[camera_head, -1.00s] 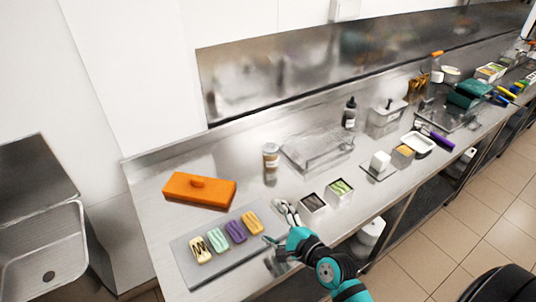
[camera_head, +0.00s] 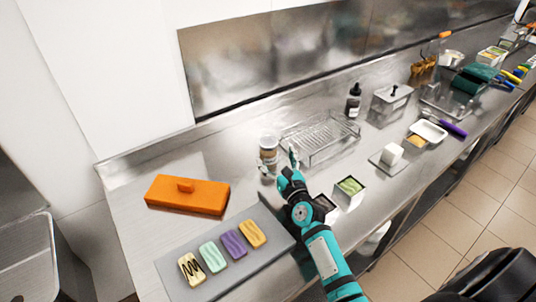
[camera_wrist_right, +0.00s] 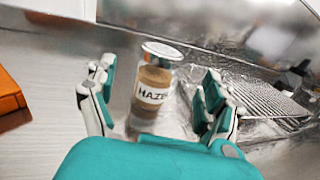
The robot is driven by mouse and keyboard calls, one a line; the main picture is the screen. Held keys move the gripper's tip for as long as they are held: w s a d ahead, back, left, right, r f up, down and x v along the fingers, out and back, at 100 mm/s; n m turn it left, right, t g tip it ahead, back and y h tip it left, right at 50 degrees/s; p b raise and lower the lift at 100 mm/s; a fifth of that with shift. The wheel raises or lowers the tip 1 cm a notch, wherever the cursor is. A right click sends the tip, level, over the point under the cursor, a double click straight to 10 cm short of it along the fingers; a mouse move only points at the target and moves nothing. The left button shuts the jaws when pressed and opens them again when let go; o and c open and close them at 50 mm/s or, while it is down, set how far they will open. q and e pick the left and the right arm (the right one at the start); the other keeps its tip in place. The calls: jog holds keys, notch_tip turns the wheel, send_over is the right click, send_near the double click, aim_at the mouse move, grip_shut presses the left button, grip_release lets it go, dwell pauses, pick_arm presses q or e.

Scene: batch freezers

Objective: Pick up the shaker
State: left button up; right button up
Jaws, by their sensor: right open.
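The shaker (camera_head: 268,150) is a small clear jar with brown contents, a silver lid and a white label. It stands upright on the steel counter, left of the wire rack. In the right wrist view the shaker (camera_wrist_right: 152,88) shows a label reading "HAZE", the rest not readable. My right gripper (camera_head: 279,164) is open, just in front of the shaker. In the right wrist view the right gripper's fingers (camera_wrist_right: 157,100) stand wide apart, one on each side of the shaker, with gaps on both sides. My left gripper is not in view.
A grey tray (camera_head: 222,273) with several coloured bars lies at the front left. The wire rack (camera_head: 318,138) is close on the right, with a dark bottle (camera_head: 354,100) behind it. A container with green contents (camera_head: 350,188) is right of my arm.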

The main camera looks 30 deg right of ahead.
aim_at(268, 144)
jog(key=shift+w+d, duration=0.15)
jog(key=shift+w, duration=1.05)
jog(key=shift+w+b, duration=0.35)
jog(key=shift+b, duration=0.1)
jog(key=w, duration=0.1)
jog(key=w+b, duration=0.1)
jog(key=w, duration=0.1)
jog(key=shift+w+d+f+b, duration=0.2)
jog(key=shift+w+d+b, duration=0.1)
jog(key=shift+b, duration=0.05)
jog(key=shift+w+r, duration=0.1)
jog(key=shift+w, duration=0.35)
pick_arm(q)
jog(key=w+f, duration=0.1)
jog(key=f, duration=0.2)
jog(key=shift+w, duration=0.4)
pick_arm(e)
jog(key=shift+s, duration=0.1)
jog(key=c, duration=0.9)
jog(key=shift+r, duration=0.1)
jog(key=c, duration=0.3)
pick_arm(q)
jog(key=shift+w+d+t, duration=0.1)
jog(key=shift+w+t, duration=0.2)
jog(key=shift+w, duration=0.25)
pick_arm(e)
jog(key=shift+c, duration=0.2)
